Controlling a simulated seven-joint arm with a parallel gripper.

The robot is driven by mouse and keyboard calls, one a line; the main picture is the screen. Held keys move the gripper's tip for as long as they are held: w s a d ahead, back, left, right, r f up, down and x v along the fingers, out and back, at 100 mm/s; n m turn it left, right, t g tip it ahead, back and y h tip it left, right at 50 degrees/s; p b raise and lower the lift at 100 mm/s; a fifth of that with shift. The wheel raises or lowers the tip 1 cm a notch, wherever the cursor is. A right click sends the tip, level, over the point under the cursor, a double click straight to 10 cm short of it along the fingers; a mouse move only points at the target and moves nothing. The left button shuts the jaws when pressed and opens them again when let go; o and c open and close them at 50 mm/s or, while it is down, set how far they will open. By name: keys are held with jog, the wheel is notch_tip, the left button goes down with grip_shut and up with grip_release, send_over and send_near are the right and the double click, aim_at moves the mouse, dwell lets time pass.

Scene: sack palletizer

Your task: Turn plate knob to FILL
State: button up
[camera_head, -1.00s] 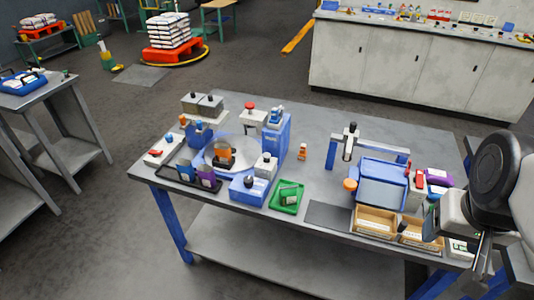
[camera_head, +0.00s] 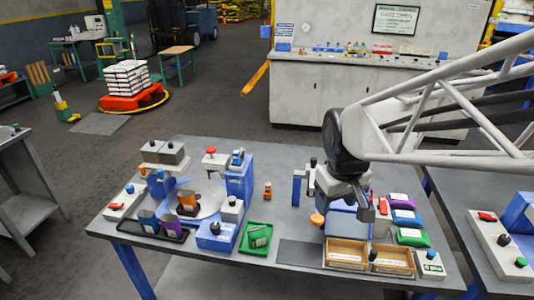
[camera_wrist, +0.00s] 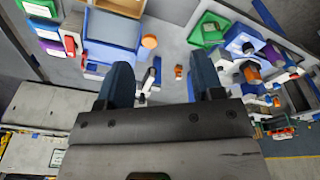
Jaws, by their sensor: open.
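A round pale plate (camera_head: 207,196) lies at the left of the table, with an orange-and-dark pouch (camera_head: 187,202) on it. In front of it is a blue box (camera_head: 217,238) with a black knob (camera_head: 215,228) on top. Beside that stands a white block (camera_head: 232,211) with another dark knob (camera_head: 231,199). I cannot read FILL or tell which knob is the plate knob. My gripper (camera_head: 368,211) is over the right part of the table, near the blue bin, well to the right of these knobs. In the wrist view my gripper (camera_wrist: 163,72) has its fingers apart, with nothing between them.
The blue bin (camera_head: 347,222) and wooden trays (camera_head: 345,255) are below and near my gripper. A green tray (camera_head: 256,239) lies left of the dark mat (camera_head: 300,253). A small orange item (camera_head: 267,191) stands mid-table. Coloured packs (camera_head: 403,217) lie at the right.

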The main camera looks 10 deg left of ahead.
jog(key=w+a+f+n, duration=0.2)
jog(key=w+a+f, duration=0.1)
jog(key=a, duration=0.5)
jog(key=w+a+f+n, duration=0.3)
jog(key=w+a, duration=0.1)
jog(key=a, duration=0.3)
jog(key=n+g, duration=0.2)
jog(key=n, duration=0.3)
send_over(215, 225)
notch_tip(215, 225, down, 10)
jog(key=shift+r, duration=0.1)
jog(key=shift+f, duration=3.9)
jog(key=shift+c, duration=0.4)
jog(key=c, duration=0.8)
jog(key=shift+m, duration=0.3)
jog(key=shift+c, duration=0.2)
